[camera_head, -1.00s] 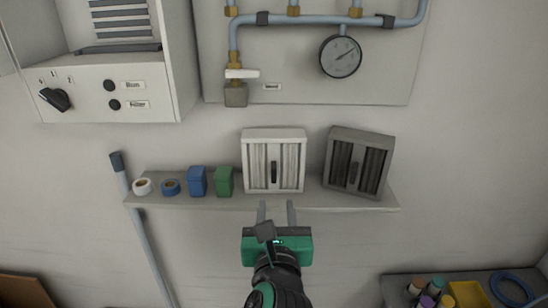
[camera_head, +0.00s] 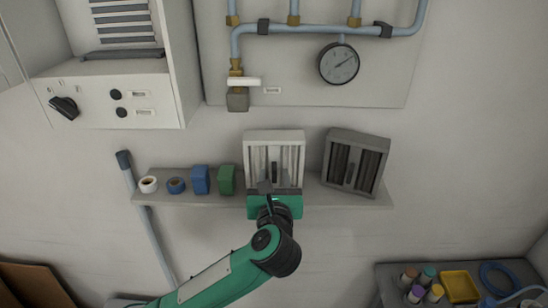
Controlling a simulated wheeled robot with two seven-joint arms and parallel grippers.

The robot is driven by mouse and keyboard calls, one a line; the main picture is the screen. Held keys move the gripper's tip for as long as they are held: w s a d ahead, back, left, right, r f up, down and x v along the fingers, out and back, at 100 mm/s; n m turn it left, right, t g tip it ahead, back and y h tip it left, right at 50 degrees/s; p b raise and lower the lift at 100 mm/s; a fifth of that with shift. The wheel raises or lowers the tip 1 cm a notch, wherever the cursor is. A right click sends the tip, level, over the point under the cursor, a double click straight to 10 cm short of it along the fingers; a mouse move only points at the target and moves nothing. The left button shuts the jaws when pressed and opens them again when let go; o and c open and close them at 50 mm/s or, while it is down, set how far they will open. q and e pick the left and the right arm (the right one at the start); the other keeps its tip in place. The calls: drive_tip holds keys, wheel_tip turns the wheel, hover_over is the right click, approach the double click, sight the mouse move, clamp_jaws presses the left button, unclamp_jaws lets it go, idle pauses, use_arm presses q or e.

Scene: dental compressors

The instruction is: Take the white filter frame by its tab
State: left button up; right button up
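The white filter frame (camera_head: 289,138) stands upright on the wall shelf, with pale vertical pleats. Its dark tab (camera_head: 274,172) is at the middle of its front. My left gripper (camera_head: 274,184) is right in front of the frame's lower half, pointing at the tab. Its green body covers the frame's bottom edge. The pale fingers blend into the white frame, so I cannot tell whether they touch or close on the tab. My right gripper is not in view.
A grey filter frame (camera_head: 355,162) leans on the same shelf (camera_head: 225,199), just to the right. Green (camera_head: 226,181) and blue (camera_head: 200,180) blocks and two tape rolls stand to the left. A pipe panel with a gauge (camera_head: 339,63) is above.

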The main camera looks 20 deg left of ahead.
use_arm(q)
clamp_jaws()
drive_tip(key=shift+r, duration=0.1)
